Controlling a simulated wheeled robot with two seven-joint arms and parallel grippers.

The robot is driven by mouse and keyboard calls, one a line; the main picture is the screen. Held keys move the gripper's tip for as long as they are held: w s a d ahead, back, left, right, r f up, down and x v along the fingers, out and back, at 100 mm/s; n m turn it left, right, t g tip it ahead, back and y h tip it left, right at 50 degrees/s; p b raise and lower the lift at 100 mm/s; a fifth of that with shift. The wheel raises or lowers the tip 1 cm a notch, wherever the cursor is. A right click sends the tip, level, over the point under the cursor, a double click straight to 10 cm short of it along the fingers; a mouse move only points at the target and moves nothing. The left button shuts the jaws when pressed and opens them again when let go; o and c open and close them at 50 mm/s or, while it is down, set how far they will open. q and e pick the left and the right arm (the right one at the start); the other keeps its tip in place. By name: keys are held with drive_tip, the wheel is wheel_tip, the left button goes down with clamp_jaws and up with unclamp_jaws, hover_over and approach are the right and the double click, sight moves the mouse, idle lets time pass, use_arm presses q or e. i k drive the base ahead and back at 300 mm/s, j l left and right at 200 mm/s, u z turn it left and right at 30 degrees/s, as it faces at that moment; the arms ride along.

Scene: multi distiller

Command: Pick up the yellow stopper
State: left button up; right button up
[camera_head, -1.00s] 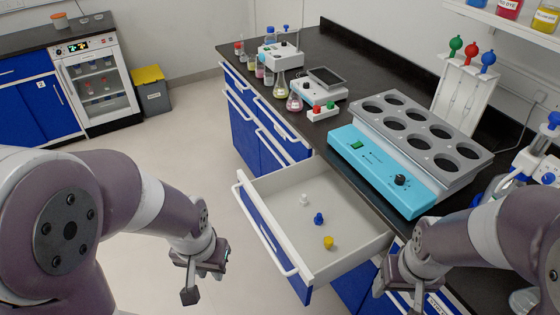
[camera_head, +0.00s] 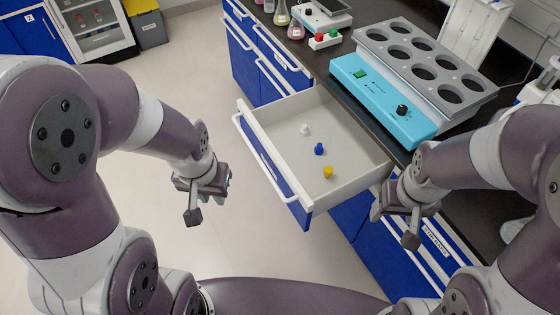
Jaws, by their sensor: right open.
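The yellow stopper (camera_head: 328,172) lies in the open drawer (camera_head: 355,140), near its front right part. A blue stopper (camera_head: 319,149) and a white stopper (camera_head: 304,129) lie behind it in a loose row. My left gripper (camera_head: 208,203) hangs over the floor, left of the drawer, with its fingers apart and nothing between them. My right gripper (camera_head: 396,226) is open and empty, just right of the drawer's near right corner. Neither gripper touches a stopper.
A blue-fronted heating block (camera_head: 390,105) with several round wells stands on the dark counter above the drawer. The drawer's raised walls surround the stoppers. Flasks (camera_head: 298,28) and a small rack (camera_head: 325,40) stand further back. Open floor lies left of the drawer.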

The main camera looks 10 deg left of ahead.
sight(328, 170)
drive_tip(key=l+z, duration=0.15)
drive_tip(key=z, duration=2.15)
drive_tip(key=u, duration=2.15)
drive_tip(key=i+j+z, duration=0.1)
drive_tip(key=j, duration=0.3)
drive_tip(key=i+j+z, duration=0.15)
drive_tip(key=j, duration=0.25)
drive_tip(key=i+j+z, duration=0.1)
drive_tip(key=j, duration=0.35)
drive_tip(key=i+j+z, duration=0.15)
drive_tip(key=j, duration=0.25)
drive_tip(key=i+j+z, duration=0.1)
drive_tip(key=j, duration=0.35)
